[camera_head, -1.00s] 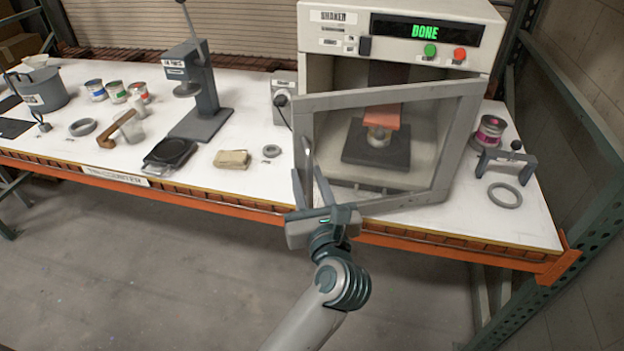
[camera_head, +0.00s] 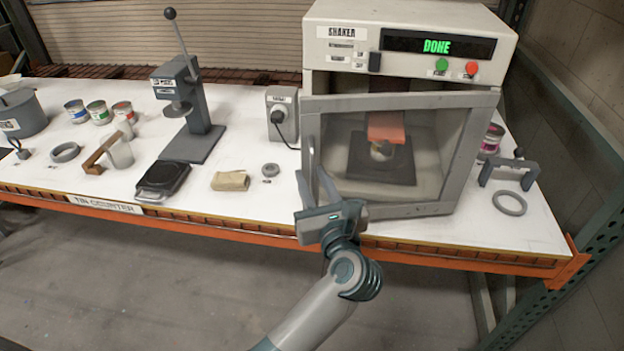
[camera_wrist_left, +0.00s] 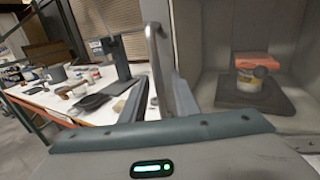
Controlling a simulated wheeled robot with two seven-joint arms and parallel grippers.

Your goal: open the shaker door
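The shaker door (camera_head: 405,100), a grey frame with a clear pane, stands ajar in front of the shaker cabinet (camera_head: 410,20). A gap shows between its upper left corner and the cabinet. The upright bar handle (camera_head: 311,155) is on the door's left side; it shows in the left wrist view (camera_wrist_left: 154,60). My left gripper (camera_head: 318,182) is at the handle, its two fingers on either side of the bar. I cannot tell whether they press on it. A can (camera_head: 381,151) under an orange clamp plate (camera_head: 386,127) is inside. My right gripper is not visible.
A grey outlet box (camera_head: 283,115) with a cord stands just left of the shaker. A small ring (camera_head: 271,170) and a tan cloth (camera_head: 230,181) lie near the door's left side. A clamp stand (camera_head: 510,169) and larger ring (camera_head: 509,203) are to the right.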

